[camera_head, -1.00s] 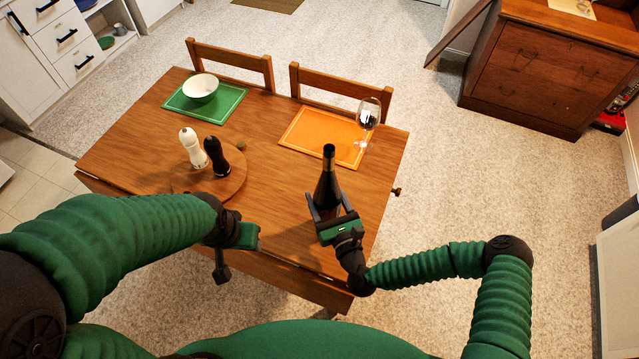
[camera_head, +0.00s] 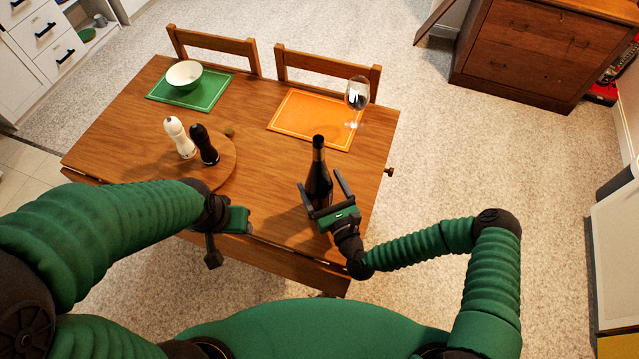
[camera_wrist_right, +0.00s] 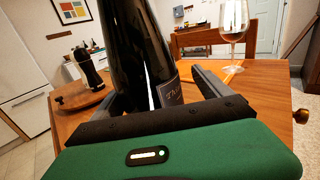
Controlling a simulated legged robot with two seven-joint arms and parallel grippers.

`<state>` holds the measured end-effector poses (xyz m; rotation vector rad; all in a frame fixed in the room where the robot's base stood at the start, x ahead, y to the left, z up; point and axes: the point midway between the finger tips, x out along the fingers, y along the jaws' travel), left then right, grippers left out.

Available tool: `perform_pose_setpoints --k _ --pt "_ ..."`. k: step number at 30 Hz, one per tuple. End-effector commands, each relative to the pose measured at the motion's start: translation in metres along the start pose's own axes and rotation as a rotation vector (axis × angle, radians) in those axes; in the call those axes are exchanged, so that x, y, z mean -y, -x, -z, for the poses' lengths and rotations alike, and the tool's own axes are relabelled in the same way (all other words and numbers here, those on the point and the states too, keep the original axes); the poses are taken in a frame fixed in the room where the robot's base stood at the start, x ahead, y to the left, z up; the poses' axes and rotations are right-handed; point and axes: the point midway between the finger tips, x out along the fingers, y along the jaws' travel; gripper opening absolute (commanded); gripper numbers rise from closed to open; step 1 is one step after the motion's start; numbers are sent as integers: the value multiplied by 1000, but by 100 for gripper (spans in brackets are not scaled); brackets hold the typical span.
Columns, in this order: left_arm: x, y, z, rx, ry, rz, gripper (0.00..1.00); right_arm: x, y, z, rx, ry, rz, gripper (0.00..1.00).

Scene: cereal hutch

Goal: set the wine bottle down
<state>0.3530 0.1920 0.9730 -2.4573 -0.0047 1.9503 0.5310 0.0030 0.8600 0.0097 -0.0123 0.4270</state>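The dark wine bottle (camera_head: 318,178) stands upright near the front right of the wooden table (camera_head: 270,195). My right gripper (camera_head: 322,187) is around its lower body, with one finger on each side. The fingers look spread, with a gap on the bottle's right side. The right wrist view shows the bottle (camera_wrist_right: 143,55) between the fingers, its pale-lettered label partly visible; its base is hidden behind the gripper. My left gripper (camera_head: 225,240) hangs by the table's front edge, away from the bottle; its fingers are not clear enough to judge.
An orange placemat (camera_head: 300,115) and a wine glass (camera_head: 357,95) are behind the bottle. White and black mills (camera_head: 204,145) stand on a round board (camera_head: 215,175) to the left. A white bowl (camera_head: 184,75) sits on a green placemat (camera_head: 215,92). Bare table lies around the bottle.

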Motion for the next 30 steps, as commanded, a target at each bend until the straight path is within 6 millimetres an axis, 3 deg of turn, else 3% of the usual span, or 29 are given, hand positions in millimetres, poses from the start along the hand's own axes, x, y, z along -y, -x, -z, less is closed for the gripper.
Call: perform_pose_setpoints --k 13,24,30 --pt "0 1 0 0 1 0 50 -1 6 -1 0 0 -1 88" --pt "0 -13 -3 0 0 0 50 0 95 0 -2 -3 2 88" --pt "0 -15 -4 0 0 0 50 -1 118 -1 0 0 0 88"
